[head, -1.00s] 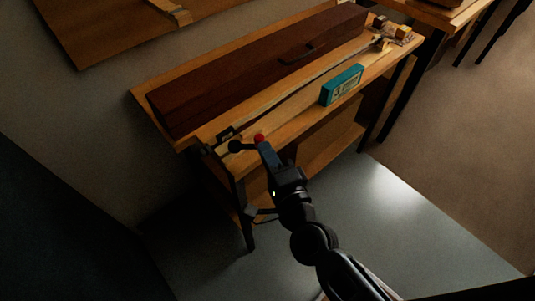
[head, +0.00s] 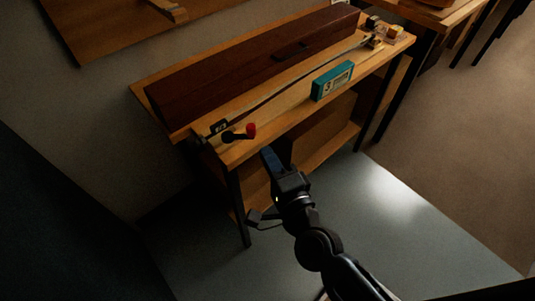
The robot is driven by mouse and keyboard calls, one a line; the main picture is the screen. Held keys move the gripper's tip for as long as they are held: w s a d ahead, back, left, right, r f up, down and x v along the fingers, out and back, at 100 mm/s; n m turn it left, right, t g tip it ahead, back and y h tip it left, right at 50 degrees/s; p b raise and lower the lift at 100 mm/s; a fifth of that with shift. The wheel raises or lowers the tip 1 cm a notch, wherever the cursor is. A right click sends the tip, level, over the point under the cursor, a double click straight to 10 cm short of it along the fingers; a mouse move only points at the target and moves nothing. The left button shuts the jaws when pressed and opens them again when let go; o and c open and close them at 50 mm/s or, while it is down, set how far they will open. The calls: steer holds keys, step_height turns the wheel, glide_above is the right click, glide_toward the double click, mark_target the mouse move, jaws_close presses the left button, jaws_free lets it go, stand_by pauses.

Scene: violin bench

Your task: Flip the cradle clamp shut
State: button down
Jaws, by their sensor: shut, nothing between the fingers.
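The cradle clamp (head: 228,136) is at the left end of the bench top, a small dark fitting with a short black lever ending in a red knob (head: 251,129). The lever appears to lie low, pointing right; the picture is too small to tell whether the clamp is fully shut. A long thin dark stick (head: 290,82) runs from the clamp end to the bench's far right end. My gripper (head: 268,153) is shut and empty, just in front of the bench's front edge, below and right of the red knob, and apart from it.
A long dark brown case (head: 240,72) lies along the back of the bench (head: 285,125). A teal box (head: 333,81) stands near the front edge. Small blocks (head: 393,33) sit at the far right end. Open floor (head: 400,220) lies in front.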

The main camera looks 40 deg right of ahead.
steer(key=b+v, duration=0.2)
steer(key=v, duration=0.6)
steer(key=shift+s, duration=0.4)
steer(key=s+a+r+n+g+y, duration=0.1)
steer(key=s+r+n+y, duration=0.2)
steer(key=s+n, duration=0.5)
steer(key=s+a+r+n+g+y, duration=0.1)
steer(key=s+r+n+y, duration=0.2)
steer(key=s+n, duration=0.6)
steer(key=r+n, duration=0.1)
steer(key=n, duration=0.4)
steer(key=shift+s+a, duration=0.2)
